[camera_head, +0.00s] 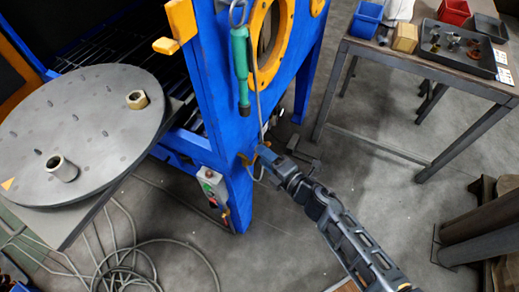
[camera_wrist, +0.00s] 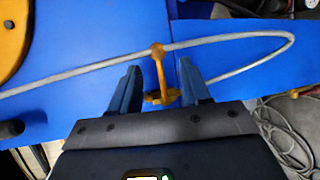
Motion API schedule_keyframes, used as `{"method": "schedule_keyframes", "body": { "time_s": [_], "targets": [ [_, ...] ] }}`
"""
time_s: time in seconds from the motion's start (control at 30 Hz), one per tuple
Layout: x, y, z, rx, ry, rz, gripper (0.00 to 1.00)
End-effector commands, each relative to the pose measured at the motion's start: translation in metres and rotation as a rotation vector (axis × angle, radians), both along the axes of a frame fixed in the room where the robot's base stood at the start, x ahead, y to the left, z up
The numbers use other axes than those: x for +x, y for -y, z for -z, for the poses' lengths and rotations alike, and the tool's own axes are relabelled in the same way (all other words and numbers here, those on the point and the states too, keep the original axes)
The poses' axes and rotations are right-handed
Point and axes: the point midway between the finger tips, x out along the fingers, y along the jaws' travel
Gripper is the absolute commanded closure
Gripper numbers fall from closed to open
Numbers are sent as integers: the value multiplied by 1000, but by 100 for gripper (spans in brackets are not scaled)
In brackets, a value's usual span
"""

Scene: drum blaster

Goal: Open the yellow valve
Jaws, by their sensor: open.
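The yellow valve (camera_wrist: 159,68) is a small fitting with a stem and a handle, on a grey hose against the blue machine panel. In the wrist view my gripper (camera_wrist: 160,80) is open, with one finger on each side of the valve's stem and handle. I cannot tell whether either finger touches it. In the head view my gripper (camera_head: 262,156) is beside the blue machine post, and the valve (camera_head: 244,159) shows only as a small yellow bit at its tip.
The blue machine (camera_head: 225,75) has a green-handled tool (camera_head: 241,65) hanging above my gripper and a control box (camera_head: 212,187) to the left. A round metal turntable (camera_head: 85,125) is at the left. A workbench (camera_head: 420,62) stands at the right. Hoses (camera_head: 125,275) lie on the floor.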

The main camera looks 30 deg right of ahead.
Motion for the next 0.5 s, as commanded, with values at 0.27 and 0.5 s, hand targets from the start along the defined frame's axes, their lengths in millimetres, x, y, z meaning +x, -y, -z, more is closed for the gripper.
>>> {"method": "schedule_keyframes", "body": {
  "time_s": [0.27, 0.5],
  "targets": [
    [30, -7, 6, 1, 0, 0, 53],
    [34, -8, 6, 1, 0, 0, 53]
  ]
}}
